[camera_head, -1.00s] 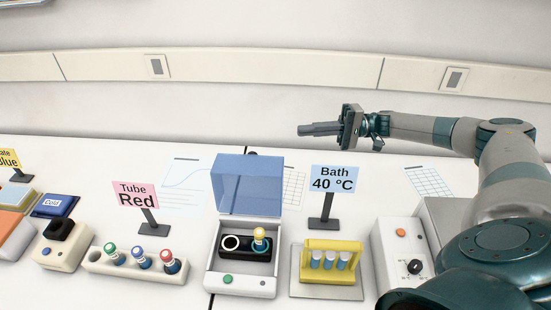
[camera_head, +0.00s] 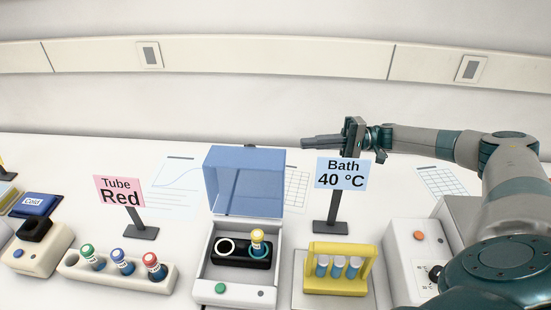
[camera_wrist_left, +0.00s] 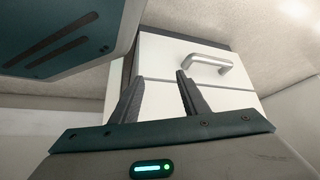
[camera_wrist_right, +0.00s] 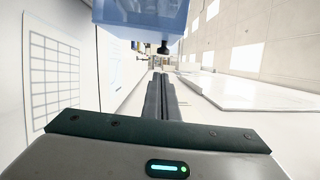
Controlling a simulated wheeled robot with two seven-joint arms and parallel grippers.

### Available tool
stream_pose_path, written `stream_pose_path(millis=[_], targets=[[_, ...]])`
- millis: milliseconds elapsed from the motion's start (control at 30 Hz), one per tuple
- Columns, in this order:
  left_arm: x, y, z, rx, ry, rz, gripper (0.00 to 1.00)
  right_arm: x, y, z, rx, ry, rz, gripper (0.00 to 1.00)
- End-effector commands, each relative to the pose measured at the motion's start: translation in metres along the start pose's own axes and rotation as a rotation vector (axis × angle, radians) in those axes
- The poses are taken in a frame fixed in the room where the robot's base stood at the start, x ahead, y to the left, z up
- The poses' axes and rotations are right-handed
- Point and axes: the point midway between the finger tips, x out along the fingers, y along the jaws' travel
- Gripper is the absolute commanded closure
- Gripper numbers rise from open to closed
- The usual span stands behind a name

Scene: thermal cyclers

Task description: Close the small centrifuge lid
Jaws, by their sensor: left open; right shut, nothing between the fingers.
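The small centrifuge (camera_head: 240,291) is a white box in the middle of the bench in the head view. Its translucent blue lid (camera_head: 243,178) stands upright, open, at the back. A yellow-capped tube (camera_head: 257,243) sits in the right hole of its black rotor; the left hole is empty. My right gripper (camera_head: 305,143) is shut and empty, above the bench, to the right of the lid and pointing left. In the right wrist view the blue lid (camera_wrist_right: 140,14) shows at the top, beyond the shut fingers. My left gripper (camera_wrist_left: 158,92) is open and empty, before a white drawer unit.
The "Bath 40 °C" sign (camera_head: 341,173) and a yellow rack (camera_head: 337,283) stand right of the centrifuge. The "Tube Red" sign (camera_head: 118,191) and a rack of capped tubes (camera_head: 118,277) stand left. A control box (camera_head: 405,255) is at right.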

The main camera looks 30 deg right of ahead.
Motion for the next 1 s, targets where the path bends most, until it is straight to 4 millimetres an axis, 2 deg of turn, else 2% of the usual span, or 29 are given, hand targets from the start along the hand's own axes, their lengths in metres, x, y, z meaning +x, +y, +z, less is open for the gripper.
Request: stream_pose_path(millis=[333,567,733,833,1000], targets=[[-0.001,0.000,0.001,0.000,-0.005,0.000,0.59,0.002,-0.001,0.000,0.000,0.000,0.000,1.00],[-0.006,-0.003,0.014,0.001,-0.039,-0.004,0.59,0.016,-0.003,0.001,0.000,-0.002,-0.002,1.00],[-0.013,-0.007,0.032,0.001,-0.088,-0.009,0.59,0.036,-0.004,0.001,0.001,-0.002,-0.002,1.00],[-0.019,-0.011,0.058,0.003,-0.150,-0.013,0.59,0.051,-0.004,0.001,0.001,-0.003,-0.002,1.00],[-0.030,-0.016,0.085,0.003,-0.222,-0.019,0.59,0.075,-0.004,0.001,0.000,-0.002,-0.002,1.00]])
